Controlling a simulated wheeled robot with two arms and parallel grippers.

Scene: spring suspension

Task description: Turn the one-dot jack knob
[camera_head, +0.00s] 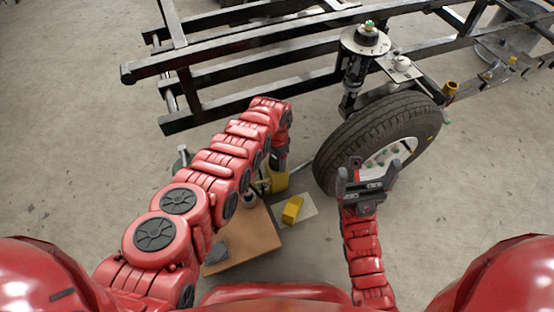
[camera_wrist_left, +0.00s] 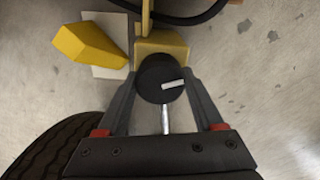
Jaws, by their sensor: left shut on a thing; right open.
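A black round knob (camera_wrist_left: 150,78) with one short white mark on its face shows in the left wrist view, on a yellow jack (camera_wrist_left: 165,45). My left gripper (camera_wrist_left: 163,80) is shut on this knob, one finger on each side. A light metal rod (camera_wrist_left: 165,118) extends from the knob towards my wrist. In the head view the yellow jack (camera_head: 279,181) stands on the floor below my left gripper (camera_head: 276,165), and the arm largely hides the knob. My right gripper (camera_head: 368,170) is open and empty in front of the wheel.
A yellow wedge-shaped block (camera_head: 292,210) lies on a pale plate (camera_head: 309,211) close to the jack. A brown box or table (camera_head: 255,238) is left of it. The tyre (camera_head: 390,115) and black frame (camera_head: 240,64) stand beyond. A dark hose (camera_wrist_left: 195,18) curves behind the jack.

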